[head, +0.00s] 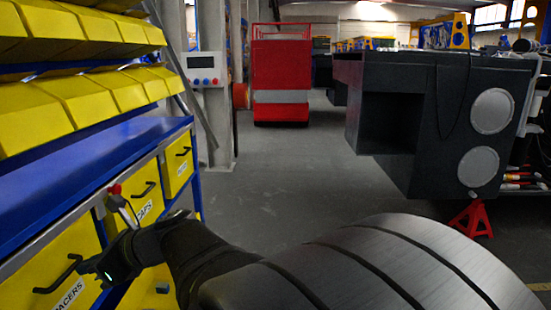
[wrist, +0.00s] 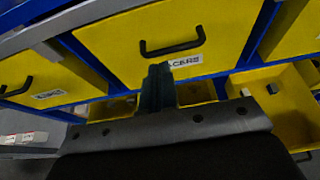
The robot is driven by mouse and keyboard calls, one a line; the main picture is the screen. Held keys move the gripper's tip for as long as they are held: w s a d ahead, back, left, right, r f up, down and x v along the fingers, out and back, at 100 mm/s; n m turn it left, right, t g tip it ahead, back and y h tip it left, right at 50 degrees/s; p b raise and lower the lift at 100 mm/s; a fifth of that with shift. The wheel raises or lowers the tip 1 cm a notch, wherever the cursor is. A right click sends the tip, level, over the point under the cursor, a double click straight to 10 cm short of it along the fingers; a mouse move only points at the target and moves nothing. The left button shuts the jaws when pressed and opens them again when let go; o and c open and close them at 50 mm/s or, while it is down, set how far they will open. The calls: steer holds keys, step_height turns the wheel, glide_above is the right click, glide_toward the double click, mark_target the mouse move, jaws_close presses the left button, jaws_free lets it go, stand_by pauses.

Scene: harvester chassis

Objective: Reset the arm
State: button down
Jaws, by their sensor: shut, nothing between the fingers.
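My gripper (wrist: 158,72) is shut and empty, its dark fingers together in the wrist view. They point at the front of a yellow drawer (wrist: 110,45) with a black handle (wrist: 172,48) and a partly hidden label. The fingertips appear just below the handle; I cannot tell whether they touch anything. In the head view my dark wrist (head: 120,262) is at the lower left, in front of the yellow drawers, and the fingers cannot be made out. My arm runs from there across the bottom of the picture.
Yellow bins (head: 115,90) stand above a blue shelf (head: 90,120) at left. In the wrist view an open yellow drawer (wrist: 275,105) sits at lower right. A red cart (head: 281,80) stands behind; a dark chassis (head: 420,150) is at right. The grey floor (head: 290,180) between is clear.

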steer(key=d+f+y, duration=0.3)
steer(key=d+f, duration=0.2)
steer(key=d, duration=0.1)
steer(key=shift+d, duration=0.2)
steer(key=c, duration=2.1)
jaws_free()
